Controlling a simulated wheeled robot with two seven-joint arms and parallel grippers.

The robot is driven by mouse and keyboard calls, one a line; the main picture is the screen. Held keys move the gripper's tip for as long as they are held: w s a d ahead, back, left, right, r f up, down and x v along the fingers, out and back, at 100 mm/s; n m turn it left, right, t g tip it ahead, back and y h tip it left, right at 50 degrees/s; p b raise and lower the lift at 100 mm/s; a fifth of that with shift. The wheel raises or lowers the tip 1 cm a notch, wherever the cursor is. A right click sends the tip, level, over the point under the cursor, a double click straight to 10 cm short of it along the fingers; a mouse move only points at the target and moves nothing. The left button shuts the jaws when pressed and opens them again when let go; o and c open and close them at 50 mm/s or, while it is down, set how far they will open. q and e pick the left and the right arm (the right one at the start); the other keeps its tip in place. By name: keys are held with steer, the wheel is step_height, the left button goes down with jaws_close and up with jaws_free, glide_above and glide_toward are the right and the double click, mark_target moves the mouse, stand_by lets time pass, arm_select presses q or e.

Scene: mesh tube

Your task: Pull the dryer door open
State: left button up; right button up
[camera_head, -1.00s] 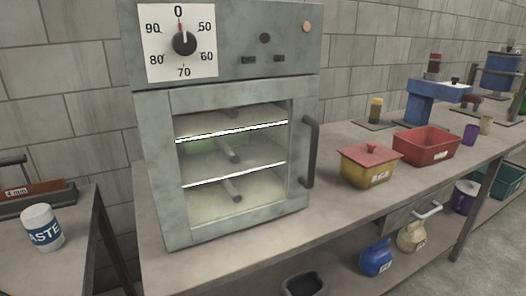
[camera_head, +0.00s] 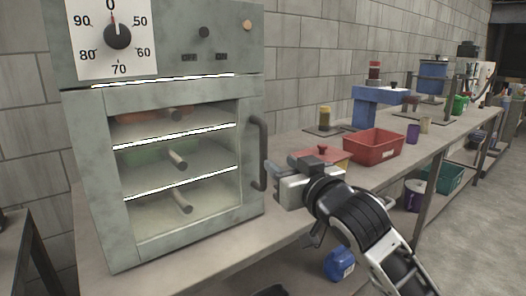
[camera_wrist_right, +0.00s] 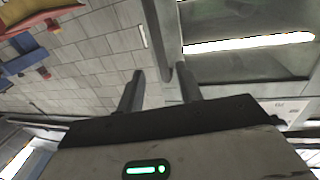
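The dryer (camera_head: 195,58) is a grey-green cabinet with a windowed door (camera_head: 86,185) on its front. A dark vertical bar handle (camera_head: 259,150) is on the door's right side. A thin bright line runs along the door's top edge; I cannot tell whether the door is slightly ajar. My right gripper (camera_head: 272,182) is just right of the handle's lower part. In the right wrist view its two fingers (camera_wrist_right: 158,88) are apart, with the dark handle (camera_wrist_right: 160,35) ahead, seemingly between them; contact cannot be told. My left gripper is not in view.
A blue jug (camera_head: 339,264) is below. Open floor (camera_head: 465,220) lies at the right.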

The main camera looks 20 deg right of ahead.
mark_target(265, 152)
steer(key=w, duration=0.3)
steer(key=w+a, duration=0.1)
steer(key=w, duration=0.5)
steer(key=shift+w+a, duration=0.25)
jaws_close()
steer(key=shift+s, duration=0.1)
